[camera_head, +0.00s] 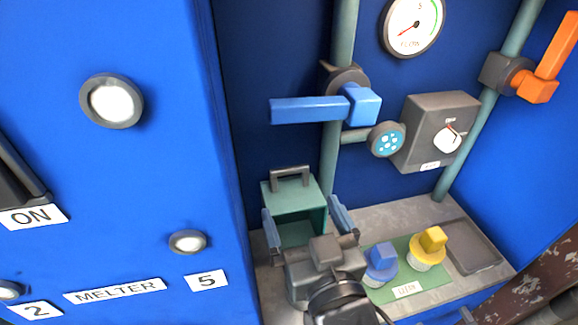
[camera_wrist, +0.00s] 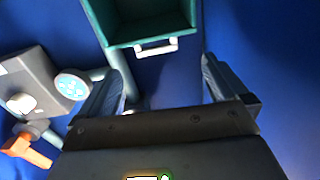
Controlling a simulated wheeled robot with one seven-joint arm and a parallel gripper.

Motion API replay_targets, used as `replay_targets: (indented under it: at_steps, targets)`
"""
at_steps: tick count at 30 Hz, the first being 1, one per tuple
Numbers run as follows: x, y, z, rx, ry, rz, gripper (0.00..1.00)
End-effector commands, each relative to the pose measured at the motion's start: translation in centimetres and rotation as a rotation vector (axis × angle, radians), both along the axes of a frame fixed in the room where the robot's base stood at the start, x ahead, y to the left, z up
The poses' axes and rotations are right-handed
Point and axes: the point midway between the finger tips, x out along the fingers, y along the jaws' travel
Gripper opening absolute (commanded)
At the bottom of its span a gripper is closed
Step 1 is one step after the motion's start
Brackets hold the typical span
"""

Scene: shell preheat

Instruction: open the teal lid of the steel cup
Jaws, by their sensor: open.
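A teal box-like piece (camera_head: 293,192) with a grey handle (camera_head: 290,174) on top stands at the back of the shelf, near the blue cabinet's corner. In the wrist view the teal piece (camera_wrist: 120,32) shows a hollow, open side, with its pale handle (camera_wrist: 156,47) at the edge. I see no separate steel cup and cannot tell whether this piece is the teal lid. My gripper (camera_head: 303,215) is open in front of it, with the blue fingers apart. In the wrist view nothing is between the fingertips (camera_wrist: 160,66).
A blue-capped piece (camera_head: 381,259) and a yellow-capped piece (camera_head: 431,244) stand on a green mat (camera_head: 388,292) to the right. A grey tray (camera_head: 472,247) lies beyond. A blue valve handle (camera_head: 308,110) sticks out above the teal piece. A grey dial box (camera_head: 425,130) hangs behind.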

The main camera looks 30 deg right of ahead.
Motion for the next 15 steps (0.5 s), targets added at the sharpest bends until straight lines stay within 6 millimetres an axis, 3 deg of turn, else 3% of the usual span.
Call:
replay_targets:
  at_steps: [3,11,15]
  targets:
    - [1.8,-0.7,0.8,-0.013,-0.006,-0.025,1.00]
    - [3.6,-1.3,1.2,-0.022,-0.008,-0.034,1.00]
    - [5.4,-2.0,1.2,-0.023,-0.006,-0.034,1.00]
